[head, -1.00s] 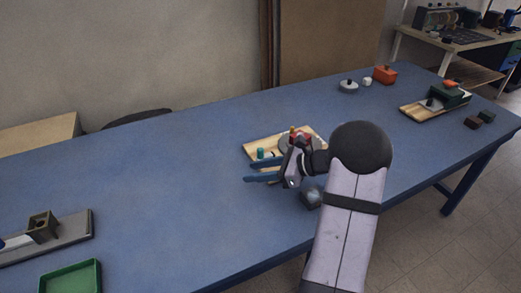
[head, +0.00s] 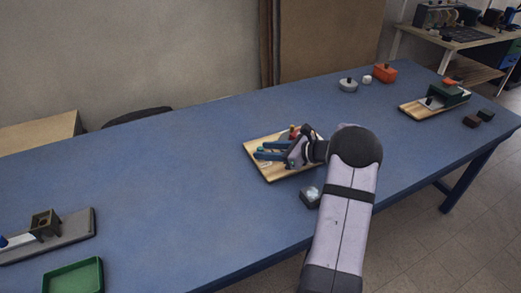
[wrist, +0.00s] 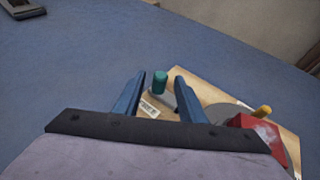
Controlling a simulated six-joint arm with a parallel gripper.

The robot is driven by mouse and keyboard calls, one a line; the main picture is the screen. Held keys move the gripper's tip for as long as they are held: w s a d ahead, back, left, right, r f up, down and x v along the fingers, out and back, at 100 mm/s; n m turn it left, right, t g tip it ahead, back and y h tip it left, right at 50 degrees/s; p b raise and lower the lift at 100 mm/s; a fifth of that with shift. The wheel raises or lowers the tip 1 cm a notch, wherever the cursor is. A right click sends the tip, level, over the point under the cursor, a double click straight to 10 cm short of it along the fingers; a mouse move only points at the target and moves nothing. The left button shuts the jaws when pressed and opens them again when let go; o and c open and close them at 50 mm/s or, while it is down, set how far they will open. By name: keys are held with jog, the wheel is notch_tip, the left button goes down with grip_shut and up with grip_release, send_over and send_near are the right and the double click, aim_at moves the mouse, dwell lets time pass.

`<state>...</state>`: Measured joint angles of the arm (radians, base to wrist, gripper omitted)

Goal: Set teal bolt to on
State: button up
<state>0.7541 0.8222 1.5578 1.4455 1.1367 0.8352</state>
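The teal bolt (wrist: 160,82) is an upright teal knob on a grey plate, set on a light wooden board (head: 267,173). In the wrist view it stands between the two blue fingers of my gripper (wrist: 155,95), with gaps on both sides. In the head view my gripper (head: 268,152) is over the board and its fingers partly hide the bolt. My gripper is open and holds nothing. A small white label (wrist: 149,107) lies on the board beside the bolt.
The same board carries a red block (wrist: 258,133), a yellow peg (wrist: 263,111) and a grey disc. A green tray (head: 73,276) is at front left. The table's left middle is clear.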

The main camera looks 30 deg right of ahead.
jog(key=shift+x, duration=1.3)
grip_shut()
jog(key=shift+d, duration=1.45)
grip_release()
jog(key=shift+d, duration=0.1)
